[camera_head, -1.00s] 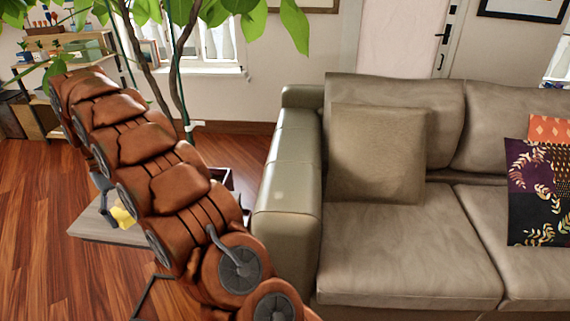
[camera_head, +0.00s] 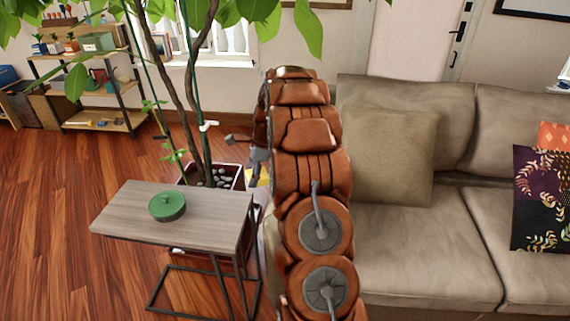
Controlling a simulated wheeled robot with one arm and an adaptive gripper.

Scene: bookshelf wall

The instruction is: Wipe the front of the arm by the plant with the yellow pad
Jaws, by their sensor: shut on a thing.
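The beige sofa (camera_head: 430,245) has its left arm (camera_head: 271,240) by the plant, and my own arm hides nearly all of it. Only a sliver of the sofa arm's lower front shows left of my links. My gripper (camera_head: 258,162) is partly hidden behind my arm, between the plant pot and the sofa arm. The yellow pad (camera_head: 262,175) shows as a small patch just below the gripper, which is shut on it. I cannot tell whether the pad touches the sofa arm.
A side table (camera_head: 135,207) with a green lidded dish (camera_head: 167,205) stands at the left. Behind it is the potted plant (camera_head: 188,90) in a square pot (camera_head: 240,180). A shelf (camera_head: 95,122) is at the back left. Open wooden floor lies left.

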